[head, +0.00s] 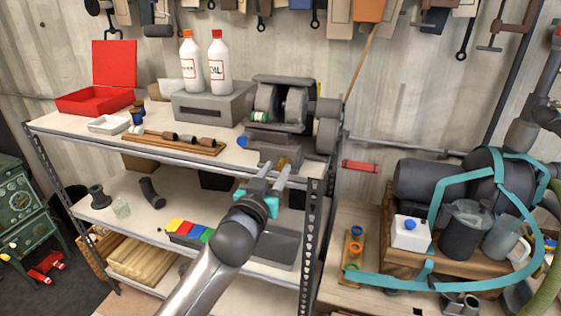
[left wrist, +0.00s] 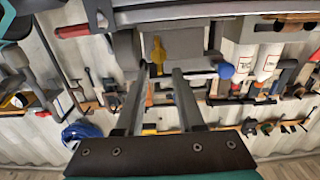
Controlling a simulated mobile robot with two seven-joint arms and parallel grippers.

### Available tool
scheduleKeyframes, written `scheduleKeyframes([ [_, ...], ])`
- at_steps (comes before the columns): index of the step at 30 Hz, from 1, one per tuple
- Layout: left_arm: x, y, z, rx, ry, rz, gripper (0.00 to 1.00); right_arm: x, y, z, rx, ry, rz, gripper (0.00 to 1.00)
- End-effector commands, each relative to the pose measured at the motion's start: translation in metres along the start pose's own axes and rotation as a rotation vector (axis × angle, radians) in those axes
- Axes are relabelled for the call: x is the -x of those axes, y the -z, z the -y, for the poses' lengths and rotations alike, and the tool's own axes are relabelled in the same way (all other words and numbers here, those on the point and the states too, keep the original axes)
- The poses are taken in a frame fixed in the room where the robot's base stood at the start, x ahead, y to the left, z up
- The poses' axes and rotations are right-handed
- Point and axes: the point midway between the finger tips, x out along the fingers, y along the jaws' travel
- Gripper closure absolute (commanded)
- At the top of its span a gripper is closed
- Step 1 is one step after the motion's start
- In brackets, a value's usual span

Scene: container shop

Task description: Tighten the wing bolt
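The yellow wing bolt (head: 283,162) sits on the front of a grey block under the bench grinder (head: 283,110), at the right end of the upper shelf. It also shows in the left wrist view (left wrist: 158,54), in front of the grey block (left wrist: 185,45). My left gripper (head: 275,170) is open. Its two parallel fingers point at the block, and in the left wrist view (left wrist: 160,70) the wing bolt shows between and just past the fingertips. I cannot tell whether a finger touches it. My right gripper is not seen.
Sockets on a wooden board (head: 172,143), a grey box (head: 213,104), two white bottles (head: 219,62) and a red case (head: 97,98) stand left on the shelf. A dark metal post (head: 309,230) rises beside my left arm. A teal band (head: 400,282) surrounds jugs at right.

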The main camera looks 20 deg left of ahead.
Motion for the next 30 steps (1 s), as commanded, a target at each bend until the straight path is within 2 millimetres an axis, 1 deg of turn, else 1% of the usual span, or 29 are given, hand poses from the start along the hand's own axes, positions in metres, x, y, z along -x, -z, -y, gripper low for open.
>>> scheduleKeyframes([
  [1, -0.008, 0.001, 0.000, -0.001, 0.000, -0.001, 0.62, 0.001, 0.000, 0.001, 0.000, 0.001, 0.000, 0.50],
  [3, -0.016, 0.001, 0.000, 0.000, 0.001, 0.000, 0.62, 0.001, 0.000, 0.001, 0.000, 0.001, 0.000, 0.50],
  [9, -0.033, 0.001, 0.000, -0.001, 0.000, -0.001, 0.62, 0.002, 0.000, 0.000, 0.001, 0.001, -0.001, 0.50],
  [14, -0.037, 0.000, 0.000, -0.001, 0.000, -0.001, 0.62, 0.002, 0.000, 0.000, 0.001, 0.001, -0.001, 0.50],
  [22, -0.038, 0.000, 0.000, 0.000, 0.000, 0.000, 0.62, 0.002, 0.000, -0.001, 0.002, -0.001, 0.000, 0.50],
  [30, -0.038, 0.000, 0.000, 0.000, 0.000, 0.000, 0.93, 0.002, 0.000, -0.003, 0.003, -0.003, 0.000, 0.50],
])
